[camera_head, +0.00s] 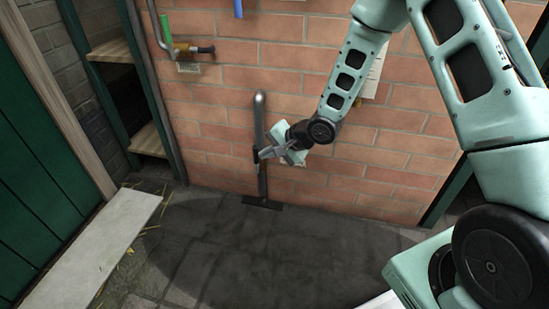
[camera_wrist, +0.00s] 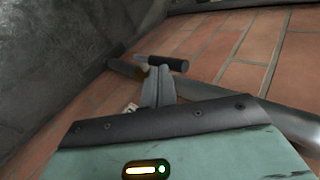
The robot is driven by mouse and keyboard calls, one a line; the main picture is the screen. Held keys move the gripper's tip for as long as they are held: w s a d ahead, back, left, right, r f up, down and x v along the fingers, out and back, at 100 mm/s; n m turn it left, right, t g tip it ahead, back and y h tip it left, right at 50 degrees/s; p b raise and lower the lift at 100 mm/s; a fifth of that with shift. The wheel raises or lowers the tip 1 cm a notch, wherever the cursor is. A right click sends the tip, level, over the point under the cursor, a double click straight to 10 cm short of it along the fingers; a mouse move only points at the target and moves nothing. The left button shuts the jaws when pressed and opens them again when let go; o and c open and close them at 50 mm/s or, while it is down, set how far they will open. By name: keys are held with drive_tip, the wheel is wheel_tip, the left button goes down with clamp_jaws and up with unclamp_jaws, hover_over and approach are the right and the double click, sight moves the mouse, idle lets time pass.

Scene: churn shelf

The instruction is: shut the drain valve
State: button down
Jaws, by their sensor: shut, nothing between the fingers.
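A grey pipe (camera_head: 260,108) stands upright against the brick wall, bent over at the top, its foot on a dark base at the floor. A small valve with a dark handle (camera_head: 255,154) sits low on it. In the wrist view the dark handle (camera_wrist: 168,63) shows beside the pipe (camera_wrist: 290,122), with a brass-coloured piece partly hidden behind the fingers. My gripper (camera_head: 262,153) is shut and empty. In the wrist view its fingertips (camera_wrist: 159,70) are right at the handle; I cannot tell whether they touch it.
Another pipe at upper left carries a brass valve (camera_head: 183,48) with a dark lever, above a small tag (camera_head: 189,68). Wooden shelves (camera_head: 147,140) and a pale bench (camera_head: 95,250) stand at left. The dark floor (camera_head: 270,255) in front of the wall is clear.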

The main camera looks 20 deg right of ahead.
sight(257, 149)
drive_tip(key=shift+r+p, duration=0.15)
drive_tip(key=shift+p, duration=0.15)
drive_tip(key=w+a+r+g+h+p, duration=0.1)
drive_tip(key=a+h+p, duration=0.1)
drive_tip(key=p, duration=0.5)
drive_tip(key=shift+w+r+g, duration=0.1)
drive_tip(key=shift+w+g, duration=0.05)
drive_tip(key=shift+g, duration=0.15)
drive_tip(key=shift+w+a+p, duration=0.1)
drive_tip(key=shift+p, duration=0.3)
drive_tip(key=shift+w+a+f+p, duration=0.25)
drive_tip(key=shift+w+a+p, duration=0.5)
drive_tip(key=shift+p, duration=0.4)
drive_tip(key=shift+a, duration=0.15)
